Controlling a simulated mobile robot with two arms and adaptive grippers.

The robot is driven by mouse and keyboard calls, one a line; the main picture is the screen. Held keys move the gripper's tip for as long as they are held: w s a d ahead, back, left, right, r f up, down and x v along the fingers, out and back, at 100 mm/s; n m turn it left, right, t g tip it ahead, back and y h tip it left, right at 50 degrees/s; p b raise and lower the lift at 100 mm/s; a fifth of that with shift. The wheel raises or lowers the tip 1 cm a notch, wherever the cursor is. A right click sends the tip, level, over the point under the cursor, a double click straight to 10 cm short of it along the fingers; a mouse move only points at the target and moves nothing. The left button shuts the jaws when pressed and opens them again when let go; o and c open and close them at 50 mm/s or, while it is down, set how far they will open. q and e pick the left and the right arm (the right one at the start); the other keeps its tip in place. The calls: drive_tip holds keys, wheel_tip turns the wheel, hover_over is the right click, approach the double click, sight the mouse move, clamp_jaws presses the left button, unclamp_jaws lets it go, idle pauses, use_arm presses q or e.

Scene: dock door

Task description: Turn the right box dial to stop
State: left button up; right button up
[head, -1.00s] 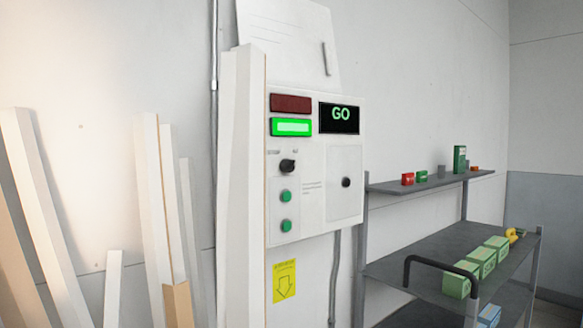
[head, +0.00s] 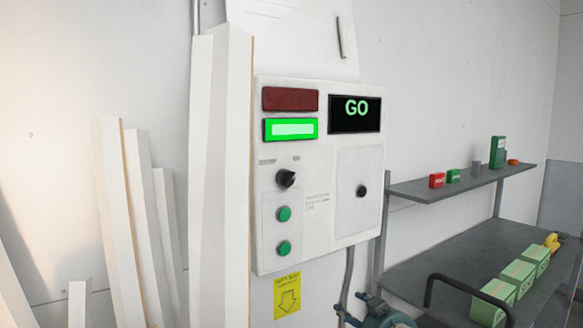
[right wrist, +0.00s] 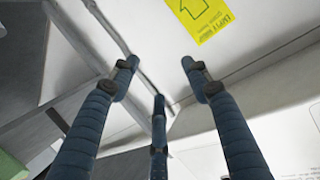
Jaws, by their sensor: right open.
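The white control box (head: 330,230) hangs on the wall in the head view. A black dial (head: 286,178) with small, unreadable labels above it sits on its left part, over two green buttons. A second black knob (head: 362,190) sits on the right panel. The display (head: 355,113) reads GO, and a green lamp (head: 291,129) is lit below a dark red one (head: 290,99). My right gripper (head: 352,303) is below the box at the bottom edge, apart from both knobs. In the right wrist view its fingers (right wrist: 160,76) are spread and empty. My left gripper is out of view.
White boards (head: 222,180) lean on the wall close to the box's left side. A yellow arrow label (head: 287,296) is under the box; it also shows in the right wrist view (right wrist: 200,14). A grey shelf cart (head: 450,258) with small boxes stands at right.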

drive_tip(key=s+a+r+n+t+y+p, duration=0.1)
drive_tip(key=s+a+r, duration=0.1)
drive_tip(key=r, duration=0.8)
drive_tip(key=s+a+r+n+y+p, duration=0.1)
drive_tip(key=s+a+r, duration=0.15)
drive_tip(key=r, duration=0.75)
drive_tip(key=n+y+p, duration=0.2)
drive_tip(key=y, duration=0.1)
approach(291, 178)
drive_tip(key=shift+t, duration=0.4)
drive_tip(key=p+x, duration=0.1)
drive_tip(key=x, duration=0.3)
drive_tip(key=p+x, duration=0.2)
drive_tip(key=x, duration=0.2)
drive_tip(key=shift+w+a+f, duration=0.2)
drive_tip(key=shift+a+f, duration=0.05)
drive_tip(key=shift+w+a+f, duration=0.15)
drive_tip(key=shift+w+a, duration=0.1)
drive_tip(key=shift+w, duration=0.25)
drive_tip(key=c, duration=1.1)
